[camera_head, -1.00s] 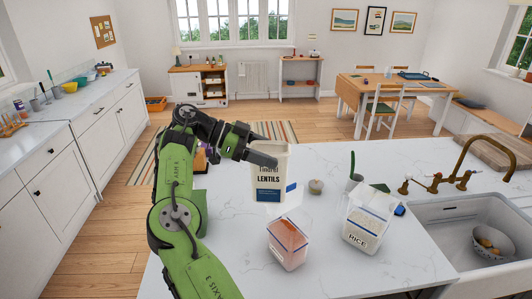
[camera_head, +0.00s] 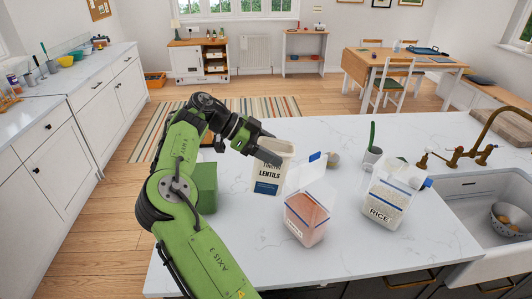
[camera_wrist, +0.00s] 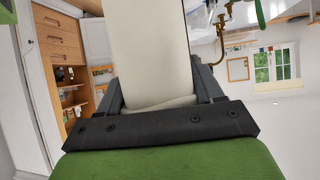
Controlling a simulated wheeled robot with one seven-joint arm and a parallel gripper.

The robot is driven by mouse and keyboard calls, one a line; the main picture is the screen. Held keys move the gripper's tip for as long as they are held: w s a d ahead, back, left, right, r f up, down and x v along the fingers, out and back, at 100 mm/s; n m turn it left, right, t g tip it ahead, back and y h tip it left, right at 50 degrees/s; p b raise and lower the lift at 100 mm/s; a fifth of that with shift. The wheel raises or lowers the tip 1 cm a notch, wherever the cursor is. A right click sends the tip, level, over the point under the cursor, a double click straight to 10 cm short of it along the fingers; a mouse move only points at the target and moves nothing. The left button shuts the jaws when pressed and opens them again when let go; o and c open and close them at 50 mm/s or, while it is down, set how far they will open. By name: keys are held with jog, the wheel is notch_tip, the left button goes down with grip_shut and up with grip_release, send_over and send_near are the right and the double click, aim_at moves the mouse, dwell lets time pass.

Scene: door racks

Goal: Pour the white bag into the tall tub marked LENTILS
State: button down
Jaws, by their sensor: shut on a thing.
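The white bag (camera_head: 268,178), printed LENTILS with a dark blue band at its foot, is upright and slightly tilted in the head view. My gripper (camera_head: 268,152) is shut on its upper part. In the wrist view the pale bag (camera_wrist: 155,50) fills the space between the fingers. Whether its foot touches the counter I cannot tell. A clear tub (camera_head: 306,220) with orange contents stands just right of and nearer than the bag; its front label is too small to read.
A tub marked RICE (camera_head: 382,205) stands to the right with its lid open. A plant pot (camera_head: 372,155) and a small round jar (camera_head: 332,159) are behind. The sink (camera_head: 470,210) and brass tap (camera_head: 465,150) are at right. The front left counter (camera_head: 240,245) is clear.

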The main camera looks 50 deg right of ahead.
jog(key=s+d+r+t+y, duration=0.2)
jog(key=t, duration=0.1)
jog(key=s+d+r+t+y+p, duration=0.1)
jog(key=s, duration=0.1)
jog(key=t+y+p, duration=0.1)
jog(key=r+t+y+p, duration=0.1)
jog(key=t, duration=0.1)
jog(key=shift+s+r+p, duration=0.1)
jog(key=shift+r+p, duration=0.2)
jog(key=t+y+p, duration=0.2)
jog(key=s+t+p, duration=0.1)
jog(key=shift+d+r+t+y, duration=0.3)
jog(key=shift+d+r+y, duration=0.05)
jog(key=shift+r+y, duration=0.05)
jog(key=shift+w, duration=0.1)
jog(key=shift+s+d+r+t+p, duration=0.1)
jog(key=shift+s+r+t+p, duration=0.1)
jog(key=shift+r+t+p, duration=0.1)
dwell(1.0)
jog(key=shift+s+d+r+t+y, duration=0.1)
jog(key=shift+s+d+t+y, duration=0.2)
jog(key=shift+t+y, duration=0.5)
dwell(4.0)
